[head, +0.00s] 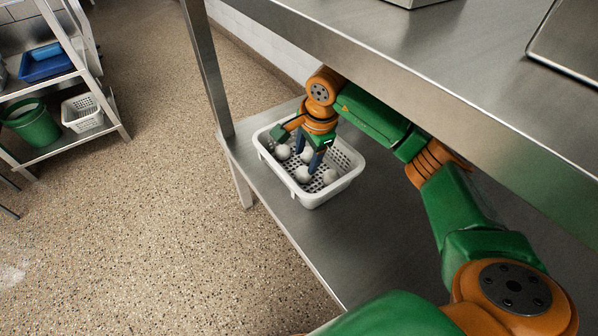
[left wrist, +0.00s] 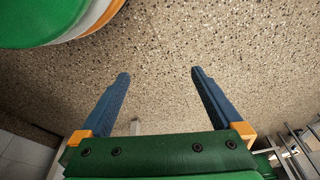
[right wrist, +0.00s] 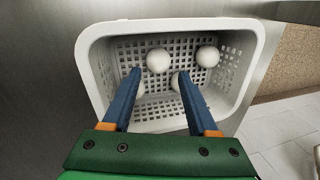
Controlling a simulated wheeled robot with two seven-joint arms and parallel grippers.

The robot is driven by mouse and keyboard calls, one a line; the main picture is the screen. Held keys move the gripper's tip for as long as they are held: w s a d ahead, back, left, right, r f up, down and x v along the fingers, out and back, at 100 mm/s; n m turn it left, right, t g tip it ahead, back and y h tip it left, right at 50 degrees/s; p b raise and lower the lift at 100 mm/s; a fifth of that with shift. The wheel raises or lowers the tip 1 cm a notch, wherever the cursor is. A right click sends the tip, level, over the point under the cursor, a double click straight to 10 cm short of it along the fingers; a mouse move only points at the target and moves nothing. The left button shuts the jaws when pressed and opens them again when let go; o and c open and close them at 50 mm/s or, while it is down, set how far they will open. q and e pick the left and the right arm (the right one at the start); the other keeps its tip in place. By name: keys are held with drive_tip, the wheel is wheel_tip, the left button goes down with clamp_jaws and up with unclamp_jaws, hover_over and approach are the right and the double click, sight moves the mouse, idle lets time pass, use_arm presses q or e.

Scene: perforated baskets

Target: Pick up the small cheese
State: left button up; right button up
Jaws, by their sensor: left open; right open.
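Several round white cheeses lie in a white perforated basket (head: 344,189). One cheese (head: 302,174) is near the basket's front side and another (head: 330,177) is at its right. In the right wrist view, one cheese (right wrist: 158,60) lies just beyond the fingertips and another (right wrist: 208,56) lies to the right. Two more are partly hidden by the fingers. I cannot tell which cheese is the small one. My right gripper (right wrist: 159,74) is open and points down into the basket, with nothing held. My left gripper (left wrist: 160,73) is open and empty over the floor.
The basket stands on a steel lower shelf (head: 308,235), beneath a steel upper tabletop (head: 400,75) close above my right arm. A leg (head: 208,65) stands left of the basket. A rack at far left holds a green bucket (head: 33,124) and another white basket (head: 83,113).

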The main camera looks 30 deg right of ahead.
sight(306, 171)
drive_tip(key=shift+w+d+f, duration=0.1)
drive_tip(key=shift+d+f, duration=0.05)
drive_tip(key=shift+f, duration=0.55)
drive_tip(key=shift+f+b, duration=0.35)
drive_tip(key=shift+b, duration=0.05)
drive_tip(key=b+x, duration=0.2)
drive_tip(key=x, duration=0.2)
drive_tip(key=shift+d+f, duration=0.15)
drive_tip(key=shift+f, duration=0.25)
drive_tip(key=shift+w+f, duration=0.1)
drive_tip(key=shift+f, duration=0.1)
use_arm(q)
wheel_tip(306, 171, up, 7)
drive_tip(key=shift+s+f, duration=0.2)
drive_tip(key=shift+s, duration=0.05)
use_arm(e)
clamp_jaws()
use_arm(q)
drive_tip(key=shift+d, duration=0.1)
use_arm(e)
drive_tip(key=shift+r, duration=0.1)
